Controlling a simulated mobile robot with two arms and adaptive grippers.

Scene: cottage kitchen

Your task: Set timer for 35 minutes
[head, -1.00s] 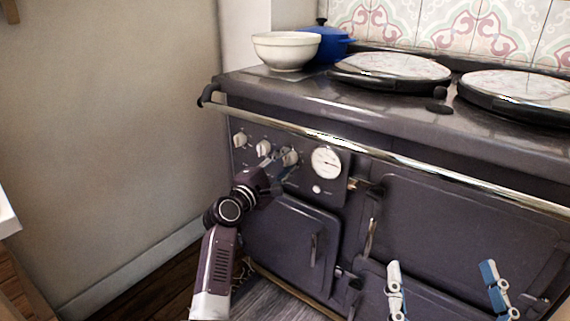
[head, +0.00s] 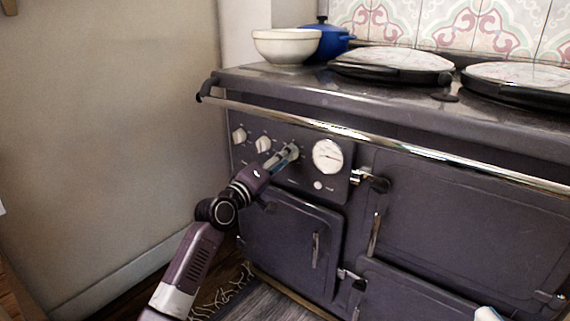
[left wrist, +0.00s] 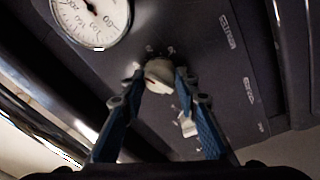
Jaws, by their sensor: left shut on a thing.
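Three white knobs sit in a row on the stove's dark control panel: the left knob (head: 239,135), the middle knob (head: 263,144) and the right knob (head: 293,152). My left gripper (head: 286,156) is shut on the right knob. In the left wrist view its blue fingers (left wrist: 159,84) lie on both sides of that knob (left wrist: 158,70). A white round dial (head: 327,156) is just right of it; it also shows in the left wrist view (left wrist: 90,18). The panel labels are too small to read.
A metal rail (head: 345,132) runs along the stove front above the knobs. Oven doors (head: 290,238) with handles are below. A cream bowl (head: 287,46) and a blue pot (head: 329,42) stand on top, beside round lids (head: 391,61).

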